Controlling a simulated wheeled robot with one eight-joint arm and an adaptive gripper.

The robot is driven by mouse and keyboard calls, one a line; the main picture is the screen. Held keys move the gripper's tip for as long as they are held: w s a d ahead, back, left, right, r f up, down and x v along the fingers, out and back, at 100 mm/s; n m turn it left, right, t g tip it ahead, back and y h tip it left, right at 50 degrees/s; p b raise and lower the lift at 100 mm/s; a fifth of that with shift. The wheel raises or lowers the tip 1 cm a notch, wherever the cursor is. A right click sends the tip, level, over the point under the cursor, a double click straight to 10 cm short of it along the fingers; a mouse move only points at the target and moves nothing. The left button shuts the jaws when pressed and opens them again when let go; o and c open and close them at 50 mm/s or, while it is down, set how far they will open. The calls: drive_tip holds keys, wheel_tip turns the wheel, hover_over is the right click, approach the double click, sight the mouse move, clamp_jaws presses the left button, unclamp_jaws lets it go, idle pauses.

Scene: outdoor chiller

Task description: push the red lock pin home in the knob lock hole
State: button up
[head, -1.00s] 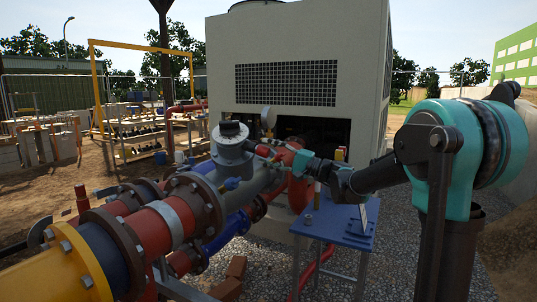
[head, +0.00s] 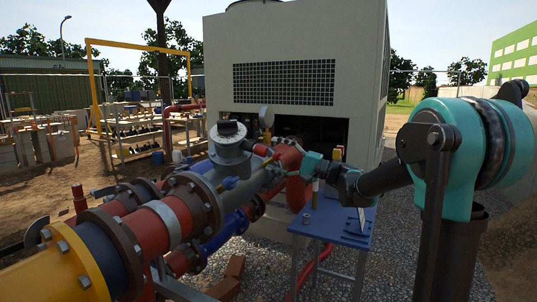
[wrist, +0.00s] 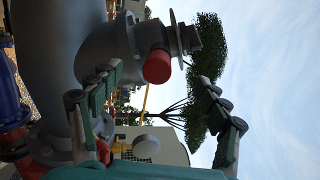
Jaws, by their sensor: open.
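The red lock pin (wrist: 157,67) shows as a short red cylinder on the side of the grey valve body in the wrist view. Its round end faces my camera, and its other end meets a grey knob part (wrist: 182,40). How deep it sits in the hole is hidden. In the head view the pin (head: 261,150) is a small red spot beside the grey valve housing (head: 231,158). My gripper (wrist: 160,80) is open, with one finger on each side of the view and the pin beyond the fingertips. No contact shows. In the head view my gripper (head: 287,167) is right of the housing.
A blue table (head: 345,232) stands below my arm. Large red and grey flanged pipes (head: 165,222) run at the left, and a big chiller unit (head: 285,65) stands behind. Gravel ground is open at the right of the table.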

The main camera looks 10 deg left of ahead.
drive_tip(key=shift+v, duration=1.8)
drive_tip(key=shift+d, duration=0.1)
drive_tip(key=v, duration=1.1)
drive_tip(key=s+a+f+g+h, duration=0.1)
drive_tip(key=s+f+h, duration=0.4)
drive_tip(key=f, duration=0.6)
drive_tip(key=s+a+f+h, duration=0.1)
drive_tip(key=s+f+h, duration=0.3)
drive_tip(key=s+f, duration=0.45)
drive_tip(key=s+d+f+n+h, duration=0.1)
drive_tip(key=s+d+f+h, duration=0.4)
drive_tip(key=d+f, duration=0.2)
drive_tip(key=s+d+f+n+h, duration=0.1)
drive_tip(key=s+d+f+h, duration=0.4)
drive_tip(key=d+f, duration=0.3)
wheel_tip(320, 180, down, 2)
drive_tip(key=shift+s+f+n+h, duration=0.15)
drive_tip(key=shift+s+n+h, duration=0.15)
drive_tip(key=shift+n, duration=0.1)
drive_tip(key=shift+d, duration=0.15)
